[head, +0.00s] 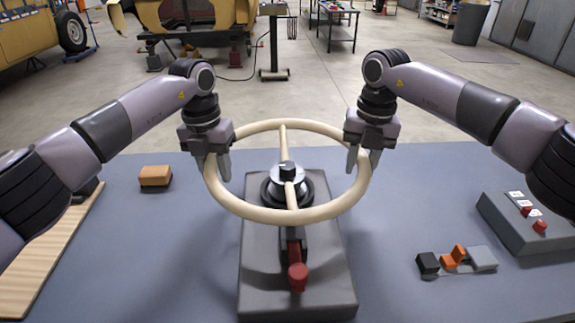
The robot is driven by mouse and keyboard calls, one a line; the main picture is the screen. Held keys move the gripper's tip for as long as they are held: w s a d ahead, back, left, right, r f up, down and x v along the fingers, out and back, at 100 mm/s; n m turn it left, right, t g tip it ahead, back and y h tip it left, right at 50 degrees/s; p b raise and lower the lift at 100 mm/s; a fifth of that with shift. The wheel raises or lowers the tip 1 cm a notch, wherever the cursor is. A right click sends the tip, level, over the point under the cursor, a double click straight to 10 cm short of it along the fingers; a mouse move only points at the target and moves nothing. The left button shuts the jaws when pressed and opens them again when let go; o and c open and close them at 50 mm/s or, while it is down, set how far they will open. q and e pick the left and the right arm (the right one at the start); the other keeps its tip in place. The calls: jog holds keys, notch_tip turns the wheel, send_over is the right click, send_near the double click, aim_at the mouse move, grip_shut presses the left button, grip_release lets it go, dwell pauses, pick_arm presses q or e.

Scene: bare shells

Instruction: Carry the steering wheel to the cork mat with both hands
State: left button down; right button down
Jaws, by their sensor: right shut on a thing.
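The cream steering wheel (288,215) is level over a grey stand (255,270) in the middle of the table. Its spokes run toward the stand's round hub (270,190); I cannot tell whether it rests there or is a little above. My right gripper (363,160) is shut on the right side of the rim. My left gripper (217,165) has its fingers at the left side of the rim; how closely they grip it is unclear. I cannot make out a cork mat for certain; a pale wood-grained board (45,265) lies at the left edge.
A red-knobbed lever (297,277) sticks out at the stand's front. An orange-brown block (155,176) lies at left. A button box (525,222) and small black, orange and grey blocks (457,259) are at right. Bare blue-grey table (170,250) lies between board and stand.

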aim_at(213, 157)
pick_arm(q)
jog(key=shift+r, duration=0.2)
pick_arm(e)
jog(key=shift+r, duration=0.25)
